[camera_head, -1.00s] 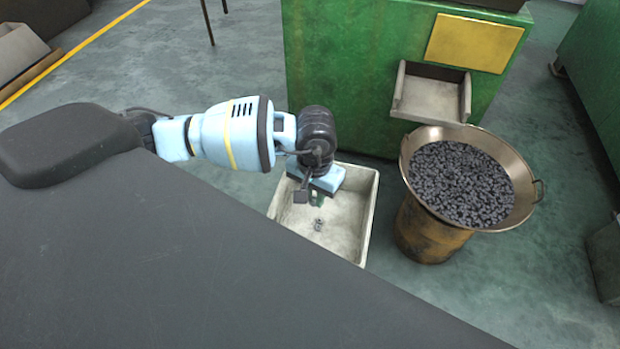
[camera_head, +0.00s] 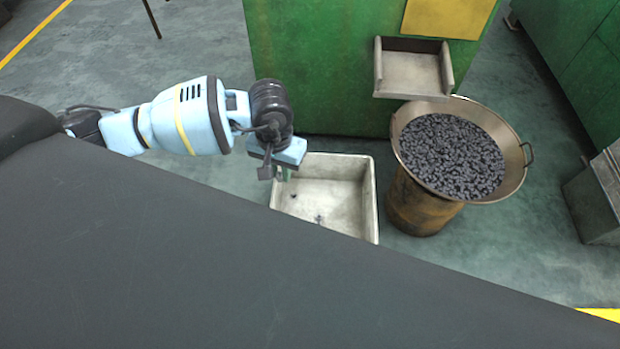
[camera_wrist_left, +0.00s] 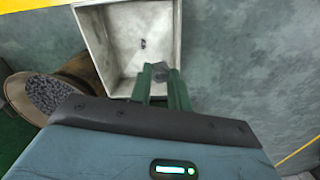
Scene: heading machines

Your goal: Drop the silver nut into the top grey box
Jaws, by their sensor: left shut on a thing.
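My left gripper (camera_head: 284,174) is shut on a dark silver nut, which shows between the green fingertips in the left wrist view (camera_wrist_left: 160,71). The gripper is above the left side of an open pale grey box (camera_head: 372,205) that stands on the floor. In the left wrist view the box (camera_wrist_left: 112,80) lies just beyond the fingertips. Another small dark piece, like a nut, lies on its floor (camera_head: 319,218). I cannot tell from these views which box is the top grey one. My right gripper is not in view.
A wide metal pan (camera_head: 512,180) full of small dark parts stands on a rusty drum (camera_head: 420,208) right of the box. A green machine (camera_head: 310,70) with a chute (camera_head: 412,75) stands behind. A grey bin (camera_head: 598,200) is at the far right.

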